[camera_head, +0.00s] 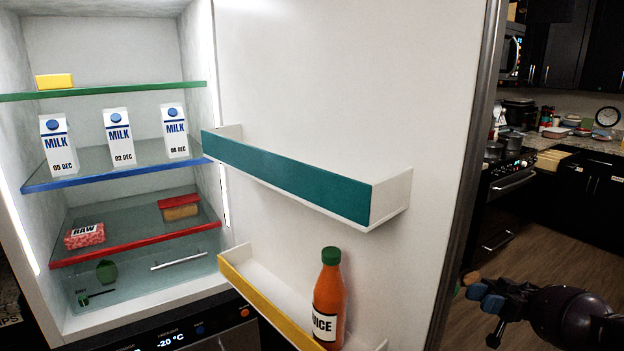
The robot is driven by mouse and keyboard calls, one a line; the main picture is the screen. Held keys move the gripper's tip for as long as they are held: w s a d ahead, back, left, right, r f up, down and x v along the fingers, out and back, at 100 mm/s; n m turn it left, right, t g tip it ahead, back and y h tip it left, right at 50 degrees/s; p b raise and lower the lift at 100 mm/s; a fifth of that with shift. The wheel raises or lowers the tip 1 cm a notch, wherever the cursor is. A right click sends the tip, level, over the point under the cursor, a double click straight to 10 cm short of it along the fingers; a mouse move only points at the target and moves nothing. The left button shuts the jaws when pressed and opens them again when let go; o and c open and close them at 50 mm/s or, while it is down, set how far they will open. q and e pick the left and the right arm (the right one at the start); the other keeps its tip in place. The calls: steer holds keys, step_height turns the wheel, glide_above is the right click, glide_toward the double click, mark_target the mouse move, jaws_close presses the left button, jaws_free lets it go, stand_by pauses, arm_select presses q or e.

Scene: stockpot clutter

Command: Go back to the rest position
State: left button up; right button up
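My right gripper (490,308) is at the lower right, outside the fridge and to the right of its open door. Its dark arm comes in from the right edge. Blue and orange parts show at its tip, and a black part hangs below. I cannot tell how its fingers stand, and I see nothing clearly held. My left gripper is not in view. The open fridge door (340,70) stands between the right gripper and the fridge shelves.
Three milk cartons (118,138) stand on the blue-edged shelf. A yellow block (54,81) is above; raw meat (85,235) and a red-lidded container (179,208) are below. A juice bottle (329,300) stands upright in the yellow-fronted door bin (262,303). The teal-fronted bin (285,174) looks empty.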

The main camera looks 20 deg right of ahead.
steer(key=s+a+f+m+t+h, duration=0.2)
steer(key=a+f+m+t+h, duration=0.6)
steer(key=f+t+h, duration=0.5)
steer(key=s+d+f+n+g+h, duration=0.1)
steer(key=s+f+g+h, duration=0.1)
steer(key=s+h, duration=0.35)
steer(key=s+d+f+n+g+h, duration=0.1)
steer(key=s+f+g+h, duration=0.2)
steer(key=s, duration=0.4)
steer(key=a+f+m+t, duration=0.1)
steer(key=a+f+m, duration=0.3)
steer(key=a, duration=1.6)
steer(key=m+h, duration=0.1)
steer(key=m, duration=0.3)
steer(key=shift+w+m+t, duration=0.3)
steer(key=shift+m, duration=0.1)
steer(key=shift+d, duration=0.1)
